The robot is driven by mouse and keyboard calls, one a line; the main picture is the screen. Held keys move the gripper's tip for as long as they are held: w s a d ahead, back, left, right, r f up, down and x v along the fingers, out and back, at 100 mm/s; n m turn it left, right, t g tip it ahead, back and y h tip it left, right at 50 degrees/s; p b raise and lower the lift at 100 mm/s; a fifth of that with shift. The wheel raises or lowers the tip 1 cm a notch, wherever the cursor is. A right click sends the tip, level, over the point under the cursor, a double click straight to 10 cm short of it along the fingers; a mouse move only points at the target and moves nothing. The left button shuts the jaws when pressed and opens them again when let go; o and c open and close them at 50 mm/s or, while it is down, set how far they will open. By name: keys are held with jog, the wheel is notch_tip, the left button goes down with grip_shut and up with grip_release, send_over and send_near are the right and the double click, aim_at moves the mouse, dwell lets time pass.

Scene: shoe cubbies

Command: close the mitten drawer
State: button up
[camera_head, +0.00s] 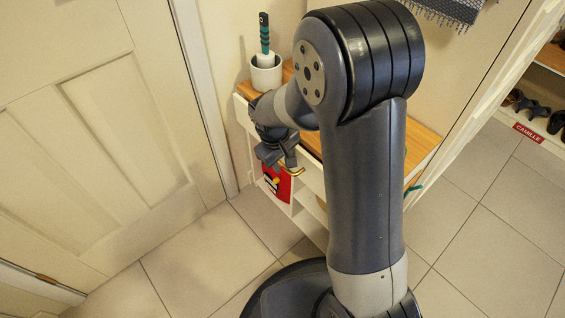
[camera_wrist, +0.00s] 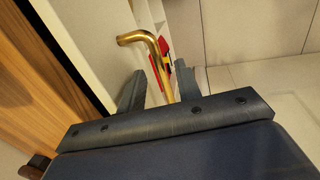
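The red panel (camera_head: 275,184) with a yellow and black picture is on the front of the white cubby unit, below my gripper; I take it for the mitten drawer's front. How far the drawer stands out is not clear. My gripper (camera_head: 290,160) is at the unit's front, above and partly over the red panel. In the wrist view its two fingers (camera_wrist: 158,90) stand apart. A bent brass bar (camera_wrist: 150,42), like a handle, runs between them, with gaps visible at the sides. Part of the red panel (camera_wrist: 164,47) shows behind the bar. My arm hides much of the unit.
A white pot (camera_head: 266,76) with a teal-handled brush stands on the unit's wooden top (camera_head: 421,146). A closed cream door (camera_head: 130,120) is at left. A shoe rack with a red CAMILLE label (camera_head: 528,134) is at right. Tiled floor (camera_head: 205,250) is clear at front left.

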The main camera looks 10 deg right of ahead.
jog(key=shift+f, duration=0.1)
jog(key=shift+c, duration=0.3)
grip_shut()
